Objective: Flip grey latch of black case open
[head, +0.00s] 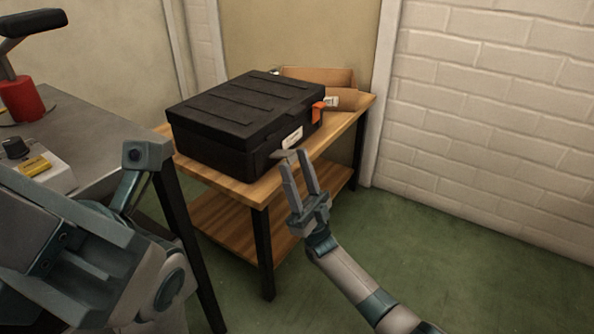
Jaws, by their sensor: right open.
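The black case (245,112) lies closed on a wooden table. An orange latch (318,111) is on its front side toward the right end. A small grey piece (281,154) shows at the case's lower front edge, just below a white label (292,138). It looks like the grey latch, but it overlaps my fingertips and I cannot tell its position clearly. My right gripper (296,158) is open and empty, with its fingers pointing up at the case front by this piece. I cannot tell whether they touch. My left arm fills the lower left; its gripper does not show.
The wooden table (262,191) has a lower shelf and black legs. An open cardboard box (340,78) stands behind the case. A grey table (85,120) at left holds a red device (22,100). A white brick wall (490,120) is at right; green floor is clear.

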